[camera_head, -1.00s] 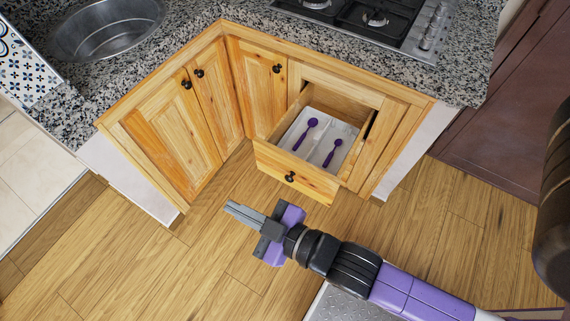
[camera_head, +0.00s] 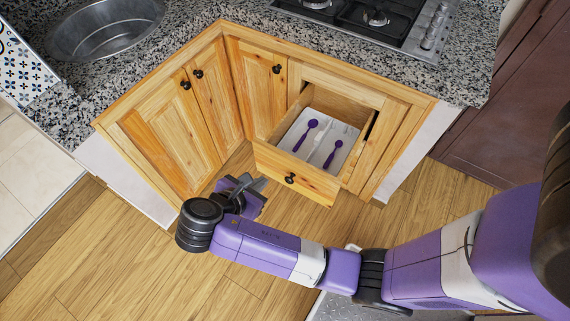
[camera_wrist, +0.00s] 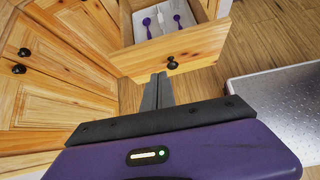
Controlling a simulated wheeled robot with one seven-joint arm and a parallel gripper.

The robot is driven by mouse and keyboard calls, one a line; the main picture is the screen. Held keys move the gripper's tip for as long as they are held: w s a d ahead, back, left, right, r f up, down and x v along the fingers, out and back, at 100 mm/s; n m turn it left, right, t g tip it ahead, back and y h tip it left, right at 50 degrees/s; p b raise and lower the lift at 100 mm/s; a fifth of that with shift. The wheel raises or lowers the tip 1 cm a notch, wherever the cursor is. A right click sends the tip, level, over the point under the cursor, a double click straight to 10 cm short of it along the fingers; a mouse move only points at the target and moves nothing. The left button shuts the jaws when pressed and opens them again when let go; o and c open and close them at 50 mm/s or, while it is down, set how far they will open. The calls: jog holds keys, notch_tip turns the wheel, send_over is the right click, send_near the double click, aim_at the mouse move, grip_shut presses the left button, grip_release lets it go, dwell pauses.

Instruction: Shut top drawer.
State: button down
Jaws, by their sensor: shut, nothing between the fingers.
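The top drawer (camera_head: 296,172) stands pulled open under the hob, with a dark round knob (camera_head: 290,179) on its wooden front. A pale tray (camera_head: 301,142) inside holds purple-handled utensils (camera_head: 332,153). In the wrist view the drawer front (camera_wrist: 185,56) and its knob (camera_wrist: 172,63) lie just beyond the fingertips. My gripper (camera_head: 259,184) is shut and empty, in front of the drawer and left of the knob in the head view. In the wrist view my gripper (camera_wrist: 158,77) points at the drawer front below the knob. I cannot tell whether it touches the front.
Closed cabinet doors (camera_head: 170,130) with dark knobs stand to the left, at an angle to the drawer. A granite counter (camera_head: 210,40) with a sink (camera_head: 105,28) and a hob (camera_head: 370,15) lies above. Wooden floor (camera_head: 110,255) is clear at the lower left.

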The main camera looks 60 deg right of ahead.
jog(key=b, duration=0.1)
send_near(290, 161)
jog(key=shift+n, duration=0.3)
jog(key=d+f, duration=0.2)
jog(key=f, duration=0.1)
jog(key=d+f, duration=0.1)
jog(key=shift+w+f, duration=0.15)
jog(key=shift+f, duration=0.2)
jog(key=shift+d, duration=0.7)
jog(key=shift+d+r, duration=0.1)
jog(key=shift+d, duration=0.3)
jog(key=d+p, duration=0.4)
jog(key=d, duration=2.4)
jog(key=shift+w+d, duration=0.2)
jog(key=shift+w, duration=0.3)
jog(key=shift+p, duration=0.3)
